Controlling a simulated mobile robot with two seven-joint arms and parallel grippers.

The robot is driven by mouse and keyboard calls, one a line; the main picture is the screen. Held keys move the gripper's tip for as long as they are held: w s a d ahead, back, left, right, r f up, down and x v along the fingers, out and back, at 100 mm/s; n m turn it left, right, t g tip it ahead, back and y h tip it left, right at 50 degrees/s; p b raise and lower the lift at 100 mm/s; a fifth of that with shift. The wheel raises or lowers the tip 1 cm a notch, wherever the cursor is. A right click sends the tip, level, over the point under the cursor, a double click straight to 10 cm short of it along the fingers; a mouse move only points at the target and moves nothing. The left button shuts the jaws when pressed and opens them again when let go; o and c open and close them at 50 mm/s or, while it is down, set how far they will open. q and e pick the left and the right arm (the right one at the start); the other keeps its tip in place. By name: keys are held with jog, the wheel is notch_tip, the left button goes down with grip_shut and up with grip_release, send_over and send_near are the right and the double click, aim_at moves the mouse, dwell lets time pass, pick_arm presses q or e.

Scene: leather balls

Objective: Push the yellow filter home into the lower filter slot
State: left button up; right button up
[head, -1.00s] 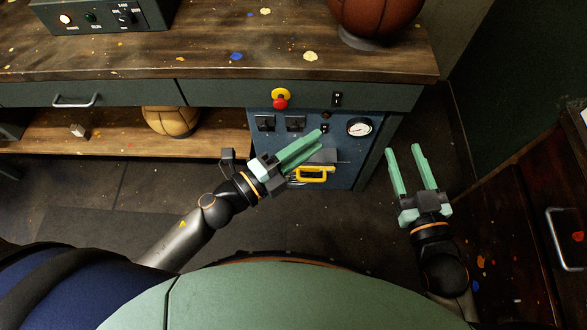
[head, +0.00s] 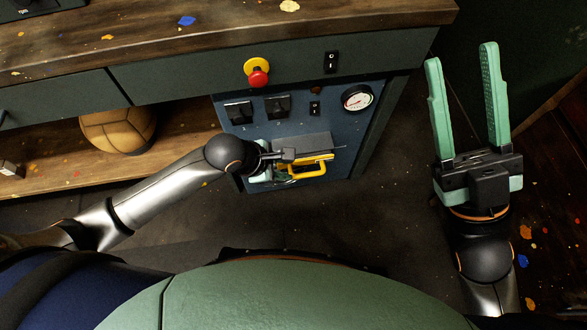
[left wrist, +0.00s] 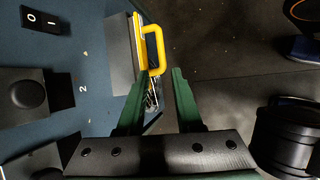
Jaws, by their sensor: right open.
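The yellow filter shows as a yellow handle (head: 312,167) at the front of the blue panel (head: 335,125), below a grey plate (head: 303,143). In the left wrist view the handle (left wrist: 158,42) stands out from the panel beside the grey plate (left wrist: 121,55). My left gripper (head: 272,173) is low at the panel, just left of the handle, largely hidden behind its own wrist. In the left wrist view its fingers (left wrist: 160,76) are apart, with the handle's near end at the tips; contact is unclear. The slot's inside is hidden. My right gripper (head: 462,58) is open and empty, off to the right.
Above the filter are black switches (head: 277,105), a gauge (head: 357,97) and a red stop button (head: 258,78). The workbench (head: 200,40) overhangs the panel. A ball (head: 118,130) sits on the lower shelf. The floor before the panel is clear.

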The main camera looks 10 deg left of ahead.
aim_at(306, 174)
pick_arm(q)
jog(key=b+x, duration=0.5)
jog(key=x, duration=0.6)
jog(key=shift+d+f, duration=0.2)
jog(key=shift+d, duration=0.05)
jog(key=shift+c, duration=0.2)
grip_shut()
